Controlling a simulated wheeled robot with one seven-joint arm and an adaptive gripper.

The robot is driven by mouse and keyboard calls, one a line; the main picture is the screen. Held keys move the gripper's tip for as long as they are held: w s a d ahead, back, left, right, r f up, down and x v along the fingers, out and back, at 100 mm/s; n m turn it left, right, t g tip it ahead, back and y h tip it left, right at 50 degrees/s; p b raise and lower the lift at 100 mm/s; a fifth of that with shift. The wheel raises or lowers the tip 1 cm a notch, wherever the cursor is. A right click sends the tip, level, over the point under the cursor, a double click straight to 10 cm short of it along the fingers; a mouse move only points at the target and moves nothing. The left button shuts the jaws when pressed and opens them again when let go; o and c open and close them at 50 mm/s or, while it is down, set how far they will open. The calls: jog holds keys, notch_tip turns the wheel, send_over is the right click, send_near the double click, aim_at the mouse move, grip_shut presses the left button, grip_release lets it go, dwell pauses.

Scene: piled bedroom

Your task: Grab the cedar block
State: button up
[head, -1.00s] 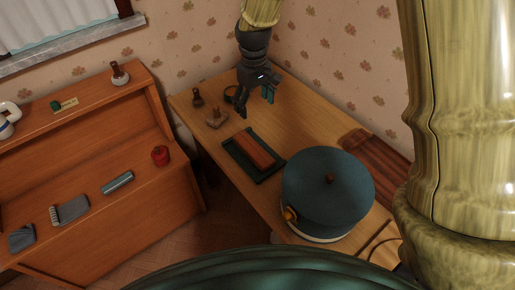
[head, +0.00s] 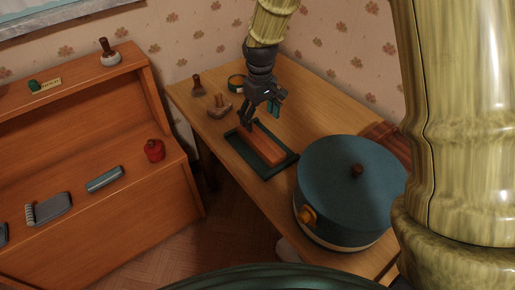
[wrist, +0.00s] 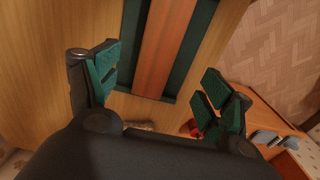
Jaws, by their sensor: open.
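The reddish-brown wooden block, which I take for the cedar block (head: 262,148), lies lengthwise in a dark green tray (head: 286,166) on the table. The block also shows in the wrist view (wrist: 163,48), running up between my fingers. My gripper (head: 260,115) is open above the far end of the block and tray. In the wrist view its green-padded fingers (wrist: 160,85) are spread wide to either side of the block, with nothing between the tips. I cannot tell the exact height of the tips above the block.
A blue-topped round hat or drum (head: 348,185) stands close to the tray's near end. A stamp-like object (head: 219,108), a small dark-handled item (head: 198,88) and a round tin (head: 236,82) are at the table's far end. A desk (head: 90,215) with a red pot (head: 154,150) stands left.

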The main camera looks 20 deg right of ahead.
aim_at(261, 140)
notch_tip(261, 140, down, 5)
jog(key=shift+f+p, duration=0.1)
jog(key=shift+p, duration=0.3)
jog(key=shift+s+d+f+p, duration=0.15)
jog(key=shift+f+p, duration=0.6)
jog(key=shift+f, duration=1.95)
jog(key=shift+c, duration=0.4)
jog(key=c, duration=1.2)
jog(key=shift+r, duration=0.1)
